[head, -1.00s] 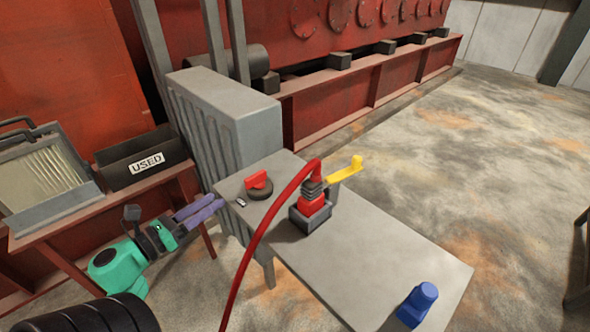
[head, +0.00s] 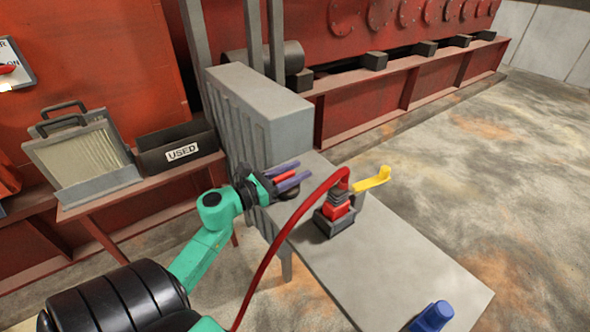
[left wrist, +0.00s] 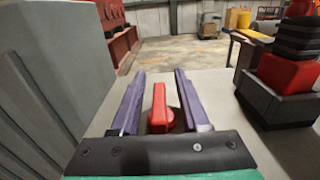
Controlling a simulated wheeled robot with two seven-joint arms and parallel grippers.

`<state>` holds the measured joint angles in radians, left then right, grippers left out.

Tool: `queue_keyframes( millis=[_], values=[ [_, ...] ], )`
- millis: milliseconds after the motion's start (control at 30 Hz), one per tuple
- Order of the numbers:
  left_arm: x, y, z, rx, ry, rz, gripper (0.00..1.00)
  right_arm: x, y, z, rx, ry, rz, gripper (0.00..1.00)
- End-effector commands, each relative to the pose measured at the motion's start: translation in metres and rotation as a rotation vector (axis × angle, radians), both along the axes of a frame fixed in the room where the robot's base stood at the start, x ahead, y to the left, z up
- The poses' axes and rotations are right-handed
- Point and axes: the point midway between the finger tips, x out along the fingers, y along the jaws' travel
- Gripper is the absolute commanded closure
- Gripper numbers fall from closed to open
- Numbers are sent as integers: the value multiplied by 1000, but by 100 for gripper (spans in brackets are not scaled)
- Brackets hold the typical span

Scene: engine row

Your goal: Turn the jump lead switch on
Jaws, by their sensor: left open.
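The jump lead switch has a red handle (left wrist: 159,104) on a round base. In the left wrist view it sits between the two purple fingers of my open left gripper (left wrist: 159,74), its handle in line with them, with a gap on each side. The gripper hides much of the switch. My right gripper is not in view.
A red plug in a dark socket (head: 334,216), with a red cable (head: 277,240), stands right of the switch beside a yellow lever (head: 373,180). A grey ribbed cabinet (head: 262,108) rises behind and left. A blue object (head: 432,317) is at the near right.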

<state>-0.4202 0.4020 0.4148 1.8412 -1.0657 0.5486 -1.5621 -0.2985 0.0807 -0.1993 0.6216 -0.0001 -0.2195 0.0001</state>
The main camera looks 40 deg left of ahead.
Motion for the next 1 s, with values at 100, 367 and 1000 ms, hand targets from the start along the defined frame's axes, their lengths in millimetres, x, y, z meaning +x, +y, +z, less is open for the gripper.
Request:
queue_keyframes(
  millis=[100, 367, 1000],
  values=[
    [0, 0, 0, 0, 0, 0, 59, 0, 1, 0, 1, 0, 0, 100],
    [-1, 0, 0, -1, -1, 0, 100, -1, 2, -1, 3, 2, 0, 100],
    [-3, -4, -8, 6, -4, -247, 100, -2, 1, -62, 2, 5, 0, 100]
  ],
)
